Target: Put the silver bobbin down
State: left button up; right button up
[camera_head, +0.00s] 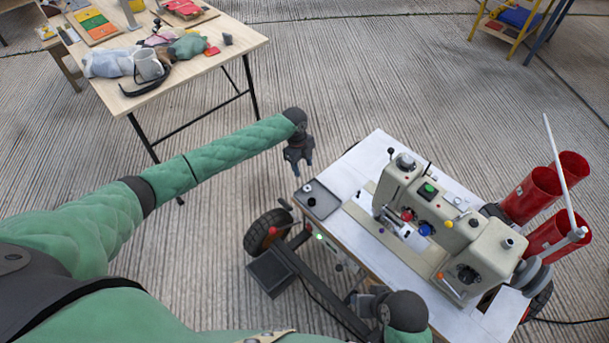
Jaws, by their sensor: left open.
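My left gripper (299,171) is open, with its fingers pointing down and nothing visible between them. It is just beyond the left corner of the white sewing table. A small grey tray (328,208) lies on that corner, just below and right of the gripper in the picture. A small silvery round piece (307,188), which looks like the silver bobbin, sits in the tray, apart from the fingers. A second small round piece (311,201) is beside it. My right gripper (362,300) shows only partly, low by the table's front edge; its fingers are unclear.
A cream sewing machine (440,222) fills the middle and right of the white table (345,165). Red cylinders (530,195) stand at its right. A wooden table (235,45) with cloth and tools is at upper left. Open floor lies between the tables.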

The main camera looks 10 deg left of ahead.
pick_arm(q)
jog(key=s+d+f+n+t+h, duration=0.1)
jog(key=s+d+n, duration=0.3)
jog(key=s+d, duration=0.55)
jog(key=s+d+n+t+h, duration=0.1)
jog(key=s+d+n+h, duration=0.15)
jog(key=s+d, duration=0.75)
jog(key=s+a+r+n+t, duration=0.1)
jog(key=s+a+r+n, duration=0.1)
jog(key=s+a+n, duration=0.2)
jog(key=s+a+r+n+y, duration=0.1)
jog(key=s+n, duration=0.4)
jog(key=s, duration=0.6)
jog(key=s+a+r+n+t+y, duration=0.1)
jog(key=s+a+r+n, duration=0.2)
jog(key=s+a+n, duration=0.2)
jog(key=shift+s+a+t, duration=0.3)
jog(key=shift+s+a, duration=0.5)
jog(key=shift+s, duration=0.4)
pick_arm(e)
jog(key=shift+w+f, duration=0.1)
jog(key=shift+w, duration=0.15)
pick_arm(q)
jog(key=shift+n, duration=0.25)
